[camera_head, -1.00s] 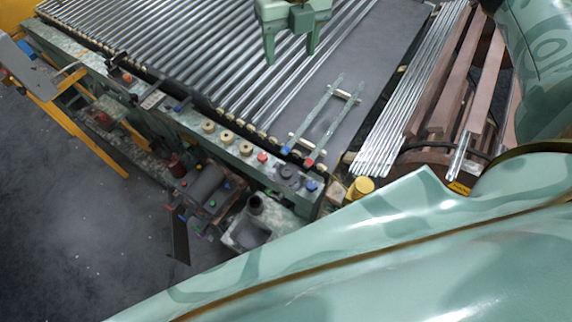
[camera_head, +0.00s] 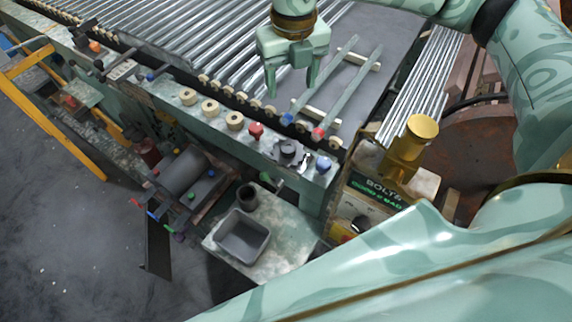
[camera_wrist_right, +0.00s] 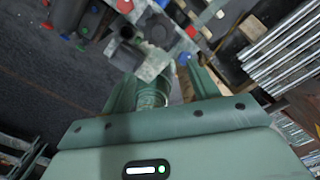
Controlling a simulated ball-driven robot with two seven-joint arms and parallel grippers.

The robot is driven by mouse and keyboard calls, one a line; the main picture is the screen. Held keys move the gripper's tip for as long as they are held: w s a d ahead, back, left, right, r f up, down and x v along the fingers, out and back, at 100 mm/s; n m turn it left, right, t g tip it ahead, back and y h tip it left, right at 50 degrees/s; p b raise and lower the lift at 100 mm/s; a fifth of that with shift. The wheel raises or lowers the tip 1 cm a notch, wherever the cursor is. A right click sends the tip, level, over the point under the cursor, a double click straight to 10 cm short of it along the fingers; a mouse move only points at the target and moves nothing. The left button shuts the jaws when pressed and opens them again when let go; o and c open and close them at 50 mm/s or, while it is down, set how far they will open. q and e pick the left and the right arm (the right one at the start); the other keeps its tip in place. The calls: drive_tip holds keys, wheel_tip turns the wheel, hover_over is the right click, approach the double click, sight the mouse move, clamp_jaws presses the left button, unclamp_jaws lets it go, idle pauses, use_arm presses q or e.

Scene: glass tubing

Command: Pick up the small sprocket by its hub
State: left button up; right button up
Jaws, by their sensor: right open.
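A small dark grey toothed part with a raised round hub, which looks like the small sprocket (camera_head: 289,151), lies on the green front rail between a red knob and a blue knob. My right gripper (camera_head: 291,88) is open and points down over the roller bed, behind the sprocket in the head view. Nothing shows between its fingers there. In the right wrist view the two fingers (camera_wrist_right: 162,88) are spread apart. My left gripper is not in view.
Two glass-like rails with blue and red ends (camera_head: 335,90) lie right of the gripper. A yellow cylinder (camera_head: 408,145) stands on a box at right. A grey tray (camera_head: 243,236) and black cup (camera_head: 247,196) stand in front. Metal tubes (camera_head: 428,75) lie at right.

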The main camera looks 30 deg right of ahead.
wheel_tip(320, 180, down, 5)
drive_tip(key=b, duration=0.4)
hover_over(289, 148)
wheel_tip(289, 148, down, 10)
drive_tip(key=shift+f, duration=0.25)
wheel_tip(289, 148, down, 5)
drive_tip(key=shift+f+b, duration=0.15)
drive_tip(key=shift+b, duration=0.4)
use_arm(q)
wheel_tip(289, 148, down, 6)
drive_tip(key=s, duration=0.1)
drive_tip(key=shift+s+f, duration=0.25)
use_arm(e)
drive_tip(key=c, duration=1.2)
